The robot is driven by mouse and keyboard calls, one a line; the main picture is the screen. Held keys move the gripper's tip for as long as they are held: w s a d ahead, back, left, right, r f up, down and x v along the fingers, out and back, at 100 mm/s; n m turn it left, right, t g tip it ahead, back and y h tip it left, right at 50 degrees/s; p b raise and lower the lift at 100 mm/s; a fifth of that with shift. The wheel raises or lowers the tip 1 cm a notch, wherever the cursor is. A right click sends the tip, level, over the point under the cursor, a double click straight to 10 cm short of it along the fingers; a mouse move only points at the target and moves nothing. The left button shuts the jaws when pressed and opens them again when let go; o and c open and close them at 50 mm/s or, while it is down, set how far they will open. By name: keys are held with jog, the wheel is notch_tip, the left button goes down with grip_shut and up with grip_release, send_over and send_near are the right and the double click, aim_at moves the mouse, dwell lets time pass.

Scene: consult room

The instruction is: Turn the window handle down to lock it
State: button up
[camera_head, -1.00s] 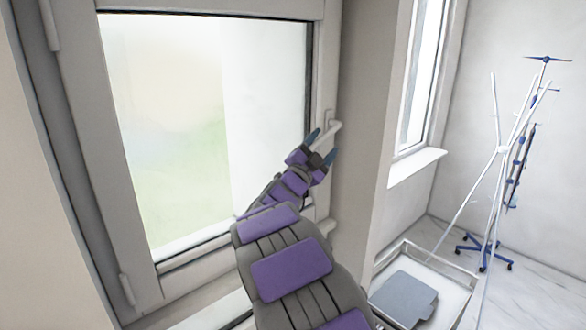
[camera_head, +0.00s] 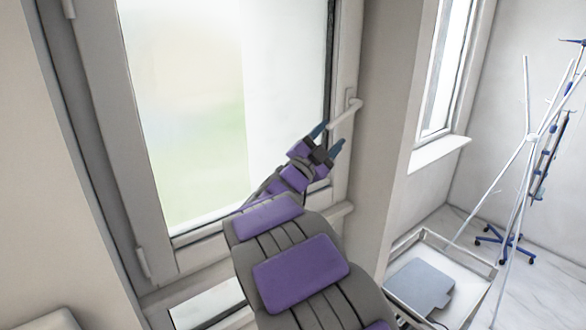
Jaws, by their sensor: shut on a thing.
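The white window handle (camera_head: 347,113) is on the right side of the window frame (camera_head: 347,65). Its lever slants down and to the left from its mount. My gripper (camera_head: 328,138) is at the lever's lower left end, with one blue fingertip on each side of it, and is shut on the handle. The fingers and the gripper body partly hide the lever's tip. The window sash is closed against its frame as far as I can see.
A white windowsill (camera_head: 440,152) juts out at a second window on the right. Below it stands a white tray (camera_head: 485,268) with a grey flat object (camera_head: 419,284) in it. A pole stand with a blue wheeled base (camera_head: 505,243) is at the far right.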

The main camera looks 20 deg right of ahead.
jog(key=a+r+b+v, duration=0.1)
jog(key=r+b+v, duration=0.1)
jog(key=v, duration=1.1)
jog(key=shift+s+r+b, duration=0.2)
jog(key=shift+b, duration=0.2)
dwell(0.6)
dwell(0.5)
jog(key=v, duration=1.2)
jog(key=shift+w+f, duration=0.1)
